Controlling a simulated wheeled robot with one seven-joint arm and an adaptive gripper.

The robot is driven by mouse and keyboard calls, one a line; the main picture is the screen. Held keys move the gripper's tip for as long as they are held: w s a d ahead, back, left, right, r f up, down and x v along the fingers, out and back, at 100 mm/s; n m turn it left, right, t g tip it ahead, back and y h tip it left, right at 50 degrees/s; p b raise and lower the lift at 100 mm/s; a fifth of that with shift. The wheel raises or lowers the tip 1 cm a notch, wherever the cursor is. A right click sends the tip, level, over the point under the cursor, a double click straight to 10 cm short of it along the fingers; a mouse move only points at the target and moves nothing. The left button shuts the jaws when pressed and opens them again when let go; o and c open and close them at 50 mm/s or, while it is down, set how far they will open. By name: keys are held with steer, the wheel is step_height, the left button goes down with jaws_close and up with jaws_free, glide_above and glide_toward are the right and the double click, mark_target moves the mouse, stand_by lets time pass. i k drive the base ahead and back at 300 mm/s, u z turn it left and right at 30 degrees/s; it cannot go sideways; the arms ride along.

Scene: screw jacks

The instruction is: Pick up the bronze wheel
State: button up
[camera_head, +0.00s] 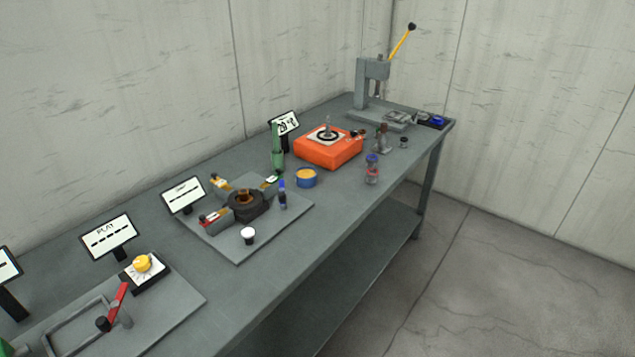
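A bronze-brown round part (245,199) sits in the middle of a dark round fixture (249,211) on a grey plate. It may be the bronze wheel, but it is too small to tell for sure. A small brownish piece (357,133) by the right rear edge of the orange box and a grey stand with a brown top (382,138) also show, both unclear at this size. My gripper is not in view.
A press (372,85) stands at the far end. The bench's front middle strip is clear.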

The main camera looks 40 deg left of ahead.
mark_target(243, 197)
steer(key=z, duration=0.25)
steer(key=i, duration=3.3)
steer(key=u, duration=3.4)
